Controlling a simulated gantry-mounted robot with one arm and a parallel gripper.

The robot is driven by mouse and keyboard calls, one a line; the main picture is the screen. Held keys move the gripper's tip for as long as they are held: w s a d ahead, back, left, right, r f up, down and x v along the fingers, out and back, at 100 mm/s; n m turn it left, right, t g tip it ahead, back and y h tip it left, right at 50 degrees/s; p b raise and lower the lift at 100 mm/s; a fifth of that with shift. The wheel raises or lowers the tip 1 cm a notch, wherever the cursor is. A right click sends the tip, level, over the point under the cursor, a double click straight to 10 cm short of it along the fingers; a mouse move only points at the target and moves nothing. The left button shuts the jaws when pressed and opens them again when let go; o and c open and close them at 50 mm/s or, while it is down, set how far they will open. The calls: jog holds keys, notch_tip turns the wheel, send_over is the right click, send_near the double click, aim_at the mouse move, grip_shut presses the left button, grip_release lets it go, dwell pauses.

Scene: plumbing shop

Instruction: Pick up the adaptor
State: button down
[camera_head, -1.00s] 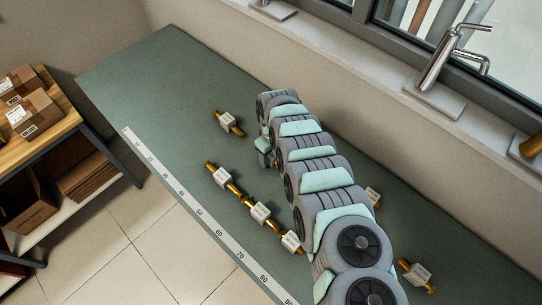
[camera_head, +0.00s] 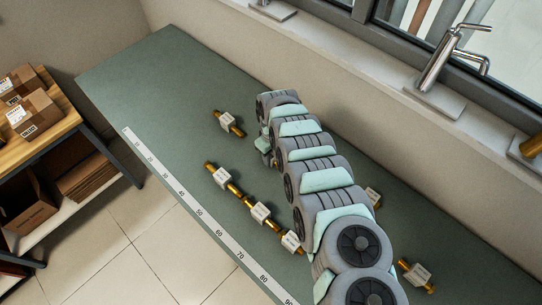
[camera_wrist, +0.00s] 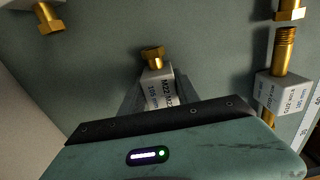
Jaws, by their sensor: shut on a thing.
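In the wrist view, an adaptor (camera_wrist: 154,56) with a brass hex end and a white printed label block stands between the dark fingers of my gripper (camera_wrist: 158,90). The fingers are shut on its block, and the brass end sticks out beyond them. The label is partly readable, with "M27" and "105 mm". Its other end is hidden by my gripper body. In the head view, my gripper (camera_head: 265,147) is mostly hidden behind my arm, and the held adaptor cannot be made out. I cannot tell whether it is clear of the bench.
Several similar adaptors lie on the green bench (camera_head: 160,85): one at the back left (camera_head: 228,122), a row beside the ruler (camera_head: 190,208), and others right of my arm, such as one at lower right (camera_head: 417,274). A wall and window sill (camera_head: 330,75) border the far side.

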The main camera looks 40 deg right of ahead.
aim_at(272, 153)
notch_tip(272, 153, up, 20)
jog(key=p, duration=0.4)
dwell(0.4)
